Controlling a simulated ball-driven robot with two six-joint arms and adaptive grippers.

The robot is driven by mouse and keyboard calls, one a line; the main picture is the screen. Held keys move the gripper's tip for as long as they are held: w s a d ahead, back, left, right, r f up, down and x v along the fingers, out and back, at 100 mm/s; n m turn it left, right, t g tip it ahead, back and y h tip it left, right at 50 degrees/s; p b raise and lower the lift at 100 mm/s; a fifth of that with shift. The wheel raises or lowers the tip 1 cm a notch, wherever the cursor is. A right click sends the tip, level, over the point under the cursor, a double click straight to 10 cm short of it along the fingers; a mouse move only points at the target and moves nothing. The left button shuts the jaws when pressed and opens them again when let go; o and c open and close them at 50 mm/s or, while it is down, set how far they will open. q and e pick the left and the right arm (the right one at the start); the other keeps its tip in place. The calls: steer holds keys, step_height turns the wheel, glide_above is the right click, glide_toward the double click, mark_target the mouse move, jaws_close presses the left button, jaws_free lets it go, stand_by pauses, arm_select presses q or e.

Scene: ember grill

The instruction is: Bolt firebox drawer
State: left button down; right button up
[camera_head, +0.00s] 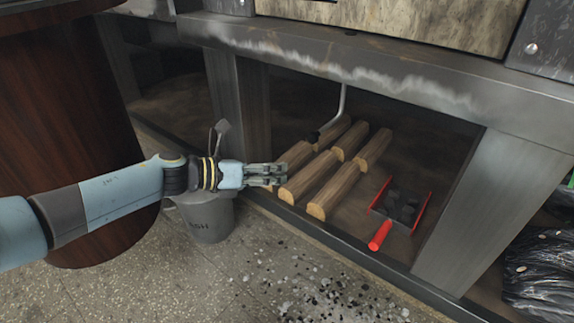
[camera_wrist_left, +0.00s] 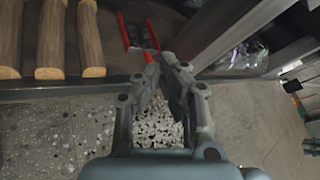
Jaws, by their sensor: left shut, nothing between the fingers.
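No drawer or bolt can be told for certain. A pale, stone-like front panel (camera_head: 400,22) shows at the top of the head view, cut off by the frame, and no bolt is visible on it. Below it runs a grey metal ledge (camera_head: 330,68) with a whitish smear. My left gripper (camera_head: 284,174) is shut and empty, in front of the open lower shelf and over the nearest logs in the picture. In the left wrist view its fingertips (camera_wrist_left: 168,62) meet, with the red shovel beyond them. My right gripper cannot be made out.
Several logs (camera_head: 335,188) and a red-edged shovel (camera_head: 400,205) lie on the lower shelf. A grey rod (camera_head: 341,103) angles down over the logs. An ash bucket (camera_head: 207,220) stands beside my left wrist. Dark debris (camera_head: 320,292) litters the floor. A shiny dark bag (camera_head: 540,272) is at right.

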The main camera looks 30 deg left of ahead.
arm_select(q)
steer(key=b+x, duration=0.3)
steer(key=x, duration=0.6)
steer(key=shift+w+a+r+p, duration=0.15)
steer(key=shift+a+r, duration=0.15)
steer(key=shift+r, duration=0.3)
steer(key=shift+w+a+r+p, duration=0.1)
steer(key=shift+a+r+p, duration=0.15)
steer(key=shift+r, duration=0.3)
steer(key=shift+w+a+r+p, duration=0.1)
steer(key=shift+a+r, duration=0.25)
steer(key=shift+r, duration=0.25)
arm_select(e)
steer(key=shift+w+a+r+t, duration=0.15)
steer(key=shift+w+a+r, duration=0.1)
steer(key=shift+r, duration=0.25)
steer(key=shift+w+a+r+t, duration=0.1)
steer(key=shift+w+r, duration=0.1)
steer(key=shift+r, duration=0.35)
steer(key=shift+w+a+r+t, duration=0.15)
steer(key=shift+w+a+r, duration=0.1)
steer(key=shift+r, duration=0.25)
arm_select(q)
steer(key=shift+r, duration=0.1)
